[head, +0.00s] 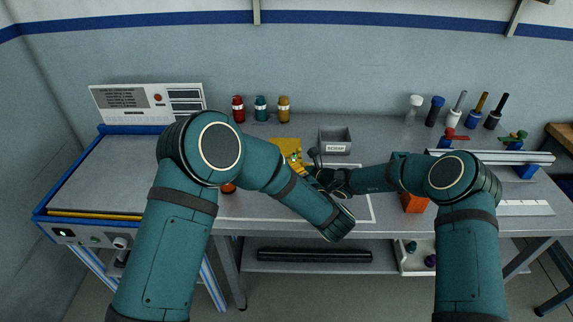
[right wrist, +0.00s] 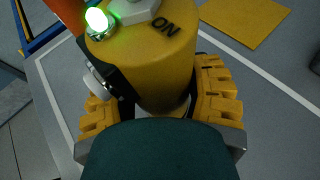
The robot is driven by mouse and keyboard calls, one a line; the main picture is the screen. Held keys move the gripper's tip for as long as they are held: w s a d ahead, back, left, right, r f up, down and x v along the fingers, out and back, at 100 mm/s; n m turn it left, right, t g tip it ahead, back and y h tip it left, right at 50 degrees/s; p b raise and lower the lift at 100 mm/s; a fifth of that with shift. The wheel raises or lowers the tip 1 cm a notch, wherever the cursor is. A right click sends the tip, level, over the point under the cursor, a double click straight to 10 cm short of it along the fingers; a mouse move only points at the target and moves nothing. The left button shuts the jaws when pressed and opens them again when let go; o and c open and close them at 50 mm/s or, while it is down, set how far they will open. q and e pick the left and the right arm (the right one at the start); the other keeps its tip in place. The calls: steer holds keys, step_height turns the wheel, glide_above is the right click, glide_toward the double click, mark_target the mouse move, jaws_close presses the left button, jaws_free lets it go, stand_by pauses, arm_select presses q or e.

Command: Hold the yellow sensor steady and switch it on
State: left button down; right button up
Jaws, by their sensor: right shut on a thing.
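The yellow sensor (right wrist: 155,60) is a rounded yellow body with a dark side panel and a silver knob. Its top carries a lit green light (right wrist: 97,20), a pale hexagonal switch base (right wrist: 135,10) and the word ON. The upper part of the switch is cut off. The ridged yellow finger pads of my right gripper (right wrist: 160,108) are shut on the sensor from both sides. In the head view, the sensor (head: 296,160) shows only as a small yellow shape with a green spot, partly covered by the arms. My left gripper is hidden behind its own forearm.
A yellow sheet (head: 283,145) lies on the bench behind the sensor. A grey bin (head: 335,134) stands just right of it. Red, teal and yellow bottles (head: 261,108) stand at the back. An orange block (head: 414,204) stands right of my right gripper. A machine (head: 110,175) fills the left.

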stand_by(0.3)
steer(key=o, duration=1.3)
steer(key=shift+d, duration=0.1)
